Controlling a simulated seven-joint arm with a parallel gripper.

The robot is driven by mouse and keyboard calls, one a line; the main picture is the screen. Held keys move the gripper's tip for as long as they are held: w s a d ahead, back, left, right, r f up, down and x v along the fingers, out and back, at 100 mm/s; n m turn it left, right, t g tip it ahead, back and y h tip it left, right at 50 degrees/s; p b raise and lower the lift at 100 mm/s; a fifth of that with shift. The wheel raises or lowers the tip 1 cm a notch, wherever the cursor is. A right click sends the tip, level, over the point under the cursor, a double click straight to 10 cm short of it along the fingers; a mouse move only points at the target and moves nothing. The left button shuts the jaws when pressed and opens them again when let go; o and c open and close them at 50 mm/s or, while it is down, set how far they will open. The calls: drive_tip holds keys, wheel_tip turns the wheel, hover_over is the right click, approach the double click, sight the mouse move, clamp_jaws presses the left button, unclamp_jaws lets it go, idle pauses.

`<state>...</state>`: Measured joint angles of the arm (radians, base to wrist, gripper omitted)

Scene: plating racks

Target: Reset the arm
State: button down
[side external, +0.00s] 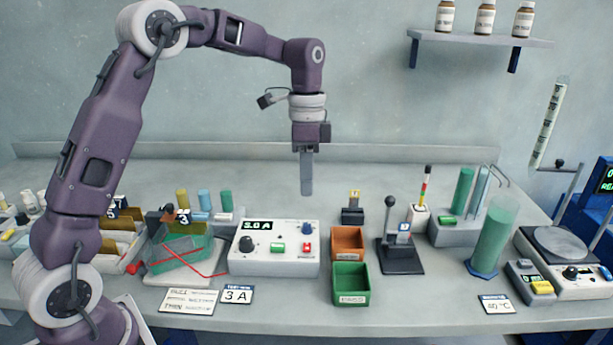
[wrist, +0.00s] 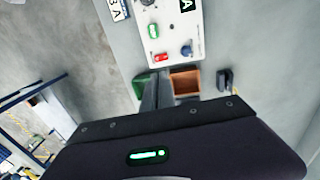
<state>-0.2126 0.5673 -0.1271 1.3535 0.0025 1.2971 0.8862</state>
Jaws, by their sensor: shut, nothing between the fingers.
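My gripper (side external: 306,190) hangs pointing straight down in the side external view, high above the bench behind the white control box. Its fingers are shut with nothing between them. In the wrist view the closed fingers (wrist: 158,92) show just above the dark gripper body. My arm arches up from the left side of the bench and over to the middle. The gripper is clear of all objects.
A lever stand (side external: 401,262) and green cylinder (side external: 492,242) are farther right. A plating tank (side external: 180,255) with red wires is at left. A bottle shelf (side external: 480,39) hangs on the wall.

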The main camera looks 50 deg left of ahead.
drive_tip(key=shift+a+r, duration=0.1)
drive_tip(key=shift+r, duration=0.55)
